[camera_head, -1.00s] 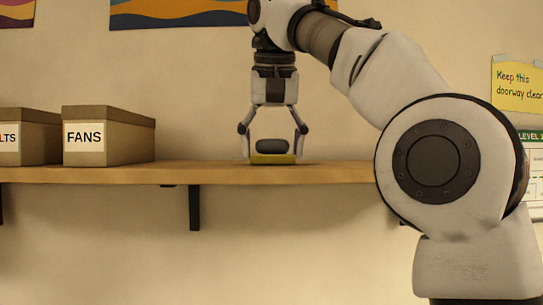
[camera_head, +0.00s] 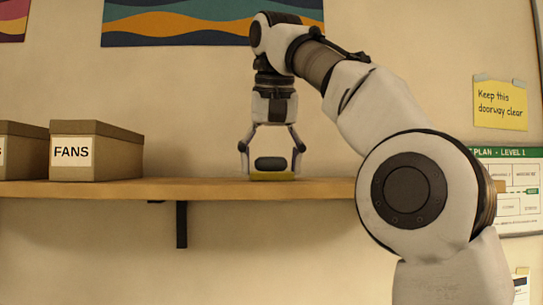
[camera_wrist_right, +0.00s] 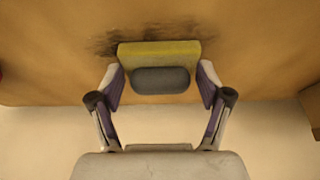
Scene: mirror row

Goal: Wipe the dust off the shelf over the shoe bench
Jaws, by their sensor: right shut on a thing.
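The wooden shelf (camera_head: 215,188) runs along the wall, and its surface fills the upper part of the right wrist view (camera_wrist_right: 255,60). A dark dust patch (camera_wrist_right: 104,43) lies on the wood beside and behind the yellow pad of the duster (camera_wrist_right: 160,50). The duster has a grey rounded grip (camera_wrist_right: 161,80). My right gripper (camera_head: 271,160) points down and is shut on the duster, one finger at each side of the grip. The duster's pad (camera_head: 272,176) is at the shelf top. My left gripper is not in view.
A cardboard box marked FANS (camera_head: 95,152) stands on the shelf to the left, with another box (camera_head: 20,150) beyond it. The shelf between the FANS box and the duster is clear. A bracket (camera_head: 181,225) hangs below. A yellow note (camera_head: 500,103) is on the wall at right.

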